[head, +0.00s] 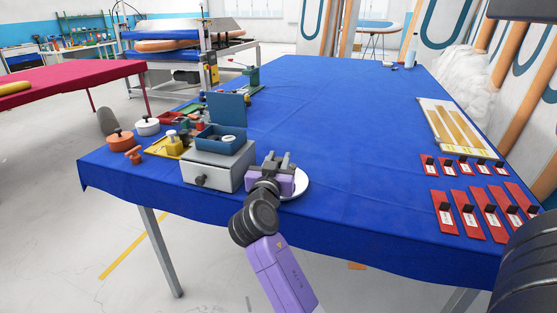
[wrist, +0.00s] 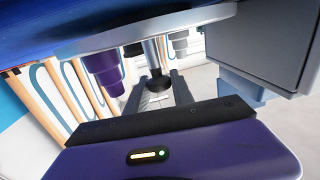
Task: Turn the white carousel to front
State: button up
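The white carousel is a round white disc (head: 303,184) near the table's front edge, mostly hidden behind my gripper in the head view. The wrist view looks at it upside down: its pale rim (wrist: 150,36) carries a purple stepped piece (wrist: 105,68), grey pieces (wrist: 181,44) and a grey central post with a black knob (wrist: 158,83). My gripper (head: 275,158) is over the carousel with its fingers apart. In the wrist view my gripper (wrist: 157,92) has one finger on each side of the knob's line; I cannot tell whether either touches it.
A grey drawer cabinet (head: 212,172) stands close to the left of the carousel, with a blue tray (head: 212,145) on top. An orange pot (head: 119,138) and a white pot (head: 147,126) are further left. Red tags (head: 470,215) lie at the right. The blue table's middle is clear.

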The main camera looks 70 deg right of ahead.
grip_shut()
dwell(1.1)
